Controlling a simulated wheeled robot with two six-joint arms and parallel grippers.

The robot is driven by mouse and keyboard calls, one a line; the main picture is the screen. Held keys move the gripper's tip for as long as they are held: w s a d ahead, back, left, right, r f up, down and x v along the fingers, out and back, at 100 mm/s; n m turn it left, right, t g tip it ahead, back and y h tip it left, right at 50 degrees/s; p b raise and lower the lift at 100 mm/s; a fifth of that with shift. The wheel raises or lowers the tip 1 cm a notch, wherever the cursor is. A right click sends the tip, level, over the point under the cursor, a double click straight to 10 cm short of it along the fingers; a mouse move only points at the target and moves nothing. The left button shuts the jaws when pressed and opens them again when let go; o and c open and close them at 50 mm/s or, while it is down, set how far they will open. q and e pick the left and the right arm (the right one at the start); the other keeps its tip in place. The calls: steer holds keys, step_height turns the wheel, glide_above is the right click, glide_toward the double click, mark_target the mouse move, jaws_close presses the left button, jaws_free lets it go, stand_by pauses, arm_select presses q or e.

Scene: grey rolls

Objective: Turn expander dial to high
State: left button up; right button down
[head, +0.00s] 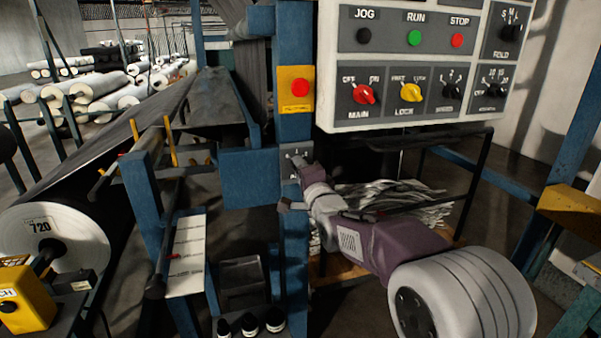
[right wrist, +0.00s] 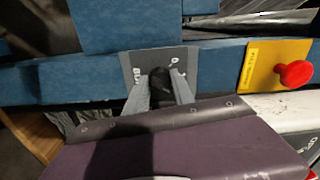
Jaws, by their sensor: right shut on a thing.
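The expander dial (right wrist: 160,82) is a black knob on a small grey plate (right wrist: 132,62) fixed to the blue machine post. In the head view the plate (head: 288,150) shows below the yellow emergency stop box, and my gripper hides most of the knob. My right gripper (head: 303,166) reaches up to it from the lower right. In the right wrist view the gripper (right wrist: 160,88) has its two grey fingers shut on the sides of the dial. The plate's lettering is partly covered, and I cannot read the dial's setting. My left gripper is not in view.
The yellow box with a red button (head: 300,88) sits just above the plate. A white control panel (head: 415,122) with buttons and dials hangs at upper right. A large roll marked 720 (head: 75,228) lies at left. Crumpled grey sheet (head: 410,193) lies behind my right arm.

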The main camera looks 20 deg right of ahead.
steer(key=shift+m, duration=0.9)
steer(key=c, duration=1.1)
jaws_free()
steer(key=shift+s, duration=0.1)
steer(key=s, duration=0.9)
steer(key=shift+d+p, duration=0.2)
steer(key=shift+p, duration=0.15)
